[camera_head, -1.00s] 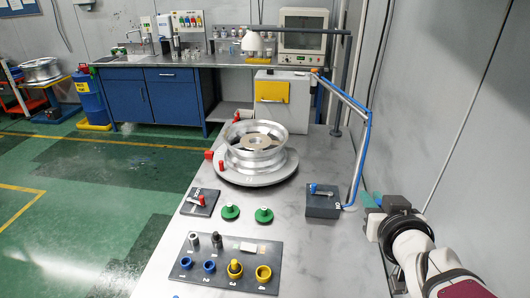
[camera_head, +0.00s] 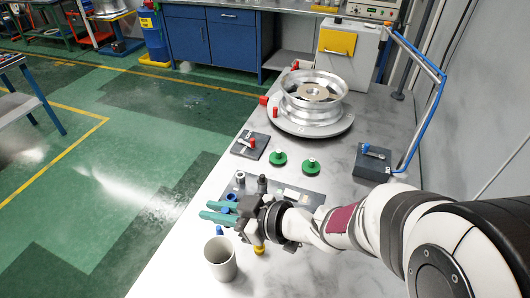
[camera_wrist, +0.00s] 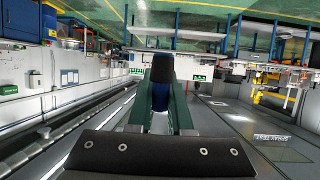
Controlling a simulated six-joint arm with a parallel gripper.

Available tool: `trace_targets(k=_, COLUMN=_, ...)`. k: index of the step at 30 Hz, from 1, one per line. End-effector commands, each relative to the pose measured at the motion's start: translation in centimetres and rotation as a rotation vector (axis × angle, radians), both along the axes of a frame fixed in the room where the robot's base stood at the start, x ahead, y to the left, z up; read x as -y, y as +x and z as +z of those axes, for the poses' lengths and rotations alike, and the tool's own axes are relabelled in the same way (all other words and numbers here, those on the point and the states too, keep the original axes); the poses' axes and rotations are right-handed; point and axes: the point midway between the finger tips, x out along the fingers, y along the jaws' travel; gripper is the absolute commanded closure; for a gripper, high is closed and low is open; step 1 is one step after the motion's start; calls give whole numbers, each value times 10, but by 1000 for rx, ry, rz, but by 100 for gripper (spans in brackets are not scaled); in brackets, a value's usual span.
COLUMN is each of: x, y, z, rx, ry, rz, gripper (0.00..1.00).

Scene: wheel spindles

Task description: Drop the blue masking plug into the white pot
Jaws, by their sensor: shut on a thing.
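The blue masking plug (camera_wrist: 161,90) shows dark blue between the two green fingers in the wrist view, with a black part above it. In the head view a bit of blue (camera_head: 229,210) shows between the fingers. My gripper (camera_head: 208,210) is shut on the plug, its teal fingers pointing left above the dark plate. The white pot (camera_head: 220,259) is an open, upright, greyish-white cup on the bench, in front of and below my gripper. My gripper is not over its mouth. The pot is not recognisable in the wrist view.
The blue lamp arm's base (camera_head: 373,162) stands right.

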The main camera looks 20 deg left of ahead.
Motion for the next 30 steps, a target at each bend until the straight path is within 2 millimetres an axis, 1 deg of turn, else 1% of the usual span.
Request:
trace_targets(k=1, x=-5, y=-9, z=-2, rx=-2, ry=0, rz=35, gripper=100)
trace_targets(k=4, x=-10, y=-18, z=-7, rx=-3, ry=1, rz=72, gripper=100)
trace_targets(k=12, x=-10, y=-19, z=-47, rx=-7, ry=0, rz=74, gripper=100)
trace_targets(k=15, x=-10, y=-19, z=-57, rx=-5, ry=1, rz=74, gripper=100)
trace_targets(k=19, x=-10, y=-18, z=-64, rx=-2, ry=1, rz=73, gripper=100)
trace_targets(k=25, x=-10, y=-18, z=-64, rx=-2, ry=1, rz=72, gripper=100)
trace_targets(k=26, x=-10, y=-18, z=-64, rx=-1, ry=1, rz=71, gripper=81)
trace_targets(k=30, x=-10, y=-18, z=-64, rx=-1, ry=1, rz=71, gripper=55)
